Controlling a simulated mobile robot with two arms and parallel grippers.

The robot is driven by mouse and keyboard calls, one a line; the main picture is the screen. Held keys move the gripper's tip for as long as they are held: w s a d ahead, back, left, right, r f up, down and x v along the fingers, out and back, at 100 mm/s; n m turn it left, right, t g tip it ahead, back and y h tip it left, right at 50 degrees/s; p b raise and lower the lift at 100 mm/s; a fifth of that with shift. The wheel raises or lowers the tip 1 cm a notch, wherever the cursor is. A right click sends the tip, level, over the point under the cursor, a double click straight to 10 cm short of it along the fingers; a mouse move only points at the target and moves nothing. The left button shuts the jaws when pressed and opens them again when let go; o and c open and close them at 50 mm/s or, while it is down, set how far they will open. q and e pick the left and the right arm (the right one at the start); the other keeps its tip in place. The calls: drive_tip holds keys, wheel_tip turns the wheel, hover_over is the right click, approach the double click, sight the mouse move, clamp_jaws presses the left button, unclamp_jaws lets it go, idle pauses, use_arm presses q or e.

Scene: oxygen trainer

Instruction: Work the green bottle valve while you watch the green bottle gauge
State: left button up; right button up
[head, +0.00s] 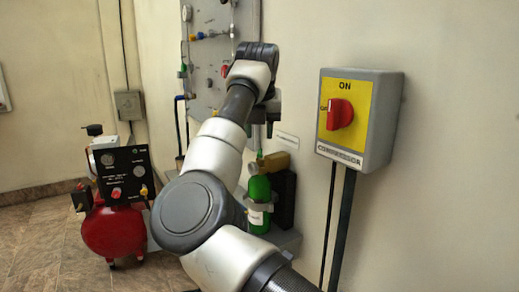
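The green bottle (259,190) stands upright near the wall in the head view, partly hidden by my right arm. A brass-coloured block (273,162) sits at its top, with a thin green line rising from it. I cannot make out which part is the valve. I cannot pick out the green bottle gauge; my arm covers part of the panel and bottle. My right gripper (270,128) is small and dark, points down above the bottle top, and appears apart from it. Its fingers are too unclear to tell open from shut. My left gripper is not in view.
A grey panel (204,70) with knobs and fittings is on the wall behind my arm. A compressor switch box (383,120) with a red knob is on the wall at right. A red compressor tank (112,232) stands on the floor at left, with clear floor before it.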

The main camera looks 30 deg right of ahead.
sight(260, 150)
drive_tip(key=x, duration=0.5)
drive_tip(key=shift+d+f, duration=0.1)
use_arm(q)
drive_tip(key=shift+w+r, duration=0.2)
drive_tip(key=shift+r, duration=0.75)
use_arm(e)
clamp_jaws()
